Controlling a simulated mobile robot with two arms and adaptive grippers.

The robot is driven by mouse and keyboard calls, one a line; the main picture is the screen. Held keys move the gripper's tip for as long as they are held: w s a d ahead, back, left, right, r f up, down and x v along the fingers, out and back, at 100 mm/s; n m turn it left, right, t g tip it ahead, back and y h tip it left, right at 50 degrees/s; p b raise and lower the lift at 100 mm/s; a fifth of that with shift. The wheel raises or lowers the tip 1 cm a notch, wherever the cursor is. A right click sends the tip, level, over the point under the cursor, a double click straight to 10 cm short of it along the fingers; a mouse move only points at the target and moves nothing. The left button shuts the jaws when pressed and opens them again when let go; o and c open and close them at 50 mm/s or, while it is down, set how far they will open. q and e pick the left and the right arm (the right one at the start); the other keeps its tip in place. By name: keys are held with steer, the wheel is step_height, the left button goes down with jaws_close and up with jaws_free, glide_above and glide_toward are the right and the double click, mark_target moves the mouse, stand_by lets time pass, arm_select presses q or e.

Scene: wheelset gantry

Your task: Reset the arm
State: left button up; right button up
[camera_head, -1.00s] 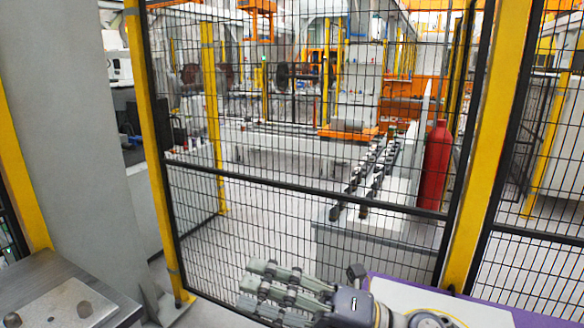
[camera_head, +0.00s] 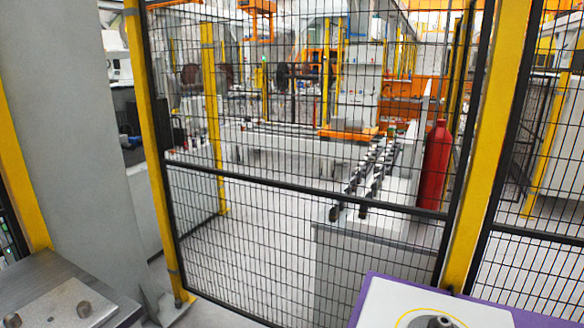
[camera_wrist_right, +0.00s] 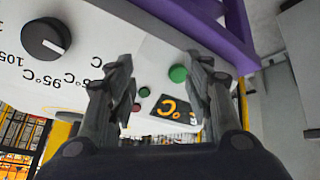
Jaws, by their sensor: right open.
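My right gripper (camera_wrist_right: 158,68) is in the right wrist view, its two grey fingers apart with nothing between them. I cannot tell whether a fingertip touches the panel. Neither gripper shows in the head view now.
A white surface with a purple edge (camera_head: 365,300) is at the bottom right of the head view. A black mesh fence (camera_head: 270,240) with yellow posts (camera_head: 490,150) stands ahead. A grey metal table (camera_head: 40,270) is at the lower left, and a red cylinder (camera_head: 434,165) stands behind the fence.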

steer(key=s+f+g, duration=0.4)
steer(key=s, duration=0.5)
step_height(320, 180, down, 28)
steer(key=s+g, duration=0.1)
steer(key=s, duration=0.2)
steer(key=s+d+f+g, duration=0.1)
steer(key=s+d+f, duration=0.1)
steer(key=s+f, duration=1.2)
steer(key=shift+s+d, duration=0.2)
steer(key=shift+s, duration=0.55)
steer(key=shift+c, duration=0.6)
